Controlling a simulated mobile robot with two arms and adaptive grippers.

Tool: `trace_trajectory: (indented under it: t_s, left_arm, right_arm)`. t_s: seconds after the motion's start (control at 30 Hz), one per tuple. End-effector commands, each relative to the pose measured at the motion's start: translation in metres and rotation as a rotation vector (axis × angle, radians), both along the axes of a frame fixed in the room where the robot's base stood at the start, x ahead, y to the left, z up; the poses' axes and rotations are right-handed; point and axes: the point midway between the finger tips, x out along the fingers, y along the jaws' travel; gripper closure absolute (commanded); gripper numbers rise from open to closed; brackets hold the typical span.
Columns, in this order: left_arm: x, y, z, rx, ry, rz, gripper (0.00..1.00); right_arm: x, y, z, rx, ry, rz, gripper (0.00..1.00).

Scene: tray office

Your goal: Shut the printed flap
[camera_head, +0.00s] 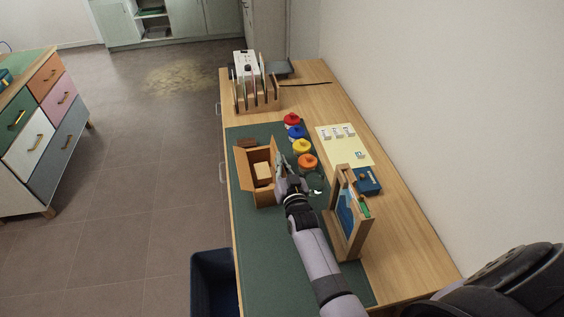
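An open cardboard box (266,198) stands on the dark green mat, with a pale block (262,170) inside it. A brown flap (241,160) stands out along the box's left side. A small dark brown piece (246,142) shows at its far left corner; I cannot tell whether it is part of the box. No print can be made out on any flap from here. My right gripper (282,172) is at the box's right side, close to or touching it, and hides part of that side. Its finger opening is too small to tell. My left gripper is not in view.
Red, blue, yellow and orange round-topped items (302,146) line the mat's right side. A wooden frame (348,215) stands right of my forearm, with a blue box (368,180) behind. A wooden rack (256,97) stands at the far end. A dark bin (213,280) is beside the desk.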

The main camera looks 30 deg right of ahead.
Motion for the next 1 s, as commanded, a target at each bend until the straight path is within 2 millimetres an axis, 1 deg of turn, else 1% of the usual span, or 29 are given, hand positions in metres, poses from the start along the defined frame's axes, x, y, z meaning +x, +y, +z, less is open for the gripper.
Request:
trace_trajectory:
  t_s: [0.3,0.63,0.9,1.0]
  left_arm:
    - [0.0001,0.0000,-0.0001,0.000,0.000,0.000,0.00]
    - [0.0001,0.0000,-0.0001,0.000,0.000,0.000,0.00]
    - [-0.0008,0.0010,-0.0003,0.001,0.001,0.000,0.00]
    - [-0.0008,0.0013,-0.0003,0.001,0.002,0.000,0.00]
  right_arm:
    - [-0.0004,0.0003,-0.0016,0.000,0.003,0.001,1.00]
    - [-0.0002,0.0002,-0.0007,-0.001,0.001,0.000,0.78]
    - [-0.0004,0.0002,-0.0002,-0.001,0.000,0.000,0.78]
    - [-0.0048,0.0011,-0.0005,-0.001,0.001,0.000,0.78]
